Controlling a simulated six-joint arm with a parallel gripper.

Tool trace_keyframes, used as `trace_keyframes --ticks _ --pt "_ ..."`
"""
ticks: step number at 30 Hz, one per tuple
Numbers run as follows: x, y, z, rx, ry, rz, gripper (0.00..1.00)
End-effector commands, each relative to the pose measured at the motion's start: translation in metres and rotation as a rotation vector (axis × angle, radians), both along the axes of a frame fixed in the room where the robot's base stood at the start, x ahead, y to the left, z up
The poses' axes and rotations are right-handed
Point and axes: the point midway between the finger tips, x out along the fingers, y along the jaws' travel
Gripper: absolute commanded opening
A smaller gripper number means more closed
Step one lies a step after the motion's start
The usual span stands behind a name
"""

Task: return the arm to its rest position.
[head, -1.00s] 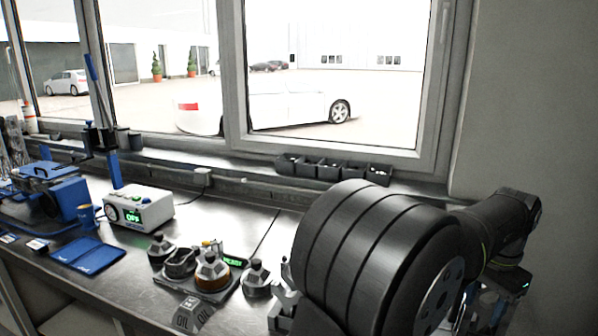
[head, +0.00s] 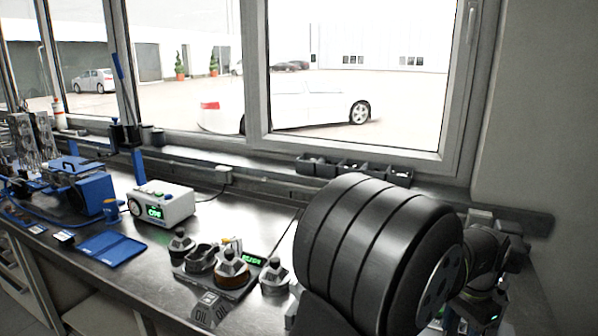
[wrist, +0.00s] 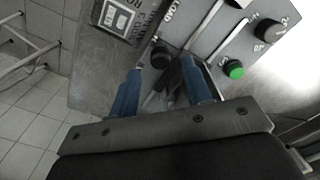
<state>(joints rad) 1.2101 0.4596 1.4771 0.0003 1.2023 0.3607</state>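My arm (head: 375,250), a large dark banded link, fills the right front of the head view. Its thinner dark part (head: 482,250) shows behind it at the right. My gripper (wrist: 162,78) is seen only in the wrist view. Its two blue fingers stand well apart, with no held object visible between them. Beyond the fingertips are a black knob (wrist: 160,57) and dark narrow parts that I cannot make out. In the head view my gripper is hidden or cannot be told apart.
A grey panel with a green button (wrist: 235,70) and a black knob (wrist: 269,30) lies near the fingers. The metal bench holds a tray with several oil-can-like parts (head: 232,268), a white control box (head: 163,204) and a blue mat (head: 112,249). Small black bins (head: 352,169) line the sill.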

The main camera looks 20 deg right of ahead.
Motion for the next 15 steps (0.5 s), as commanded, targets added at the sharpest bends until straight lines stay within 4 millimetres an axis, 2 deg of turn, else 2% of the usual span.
trace_keyframes --ticks 1,15 --pt "0.0 0.0 0.011 -0.003 -0.001 0.0 0.45" --pt "0.0 -0.001 0.106 -0.002 -0.001 0.0 0.45"
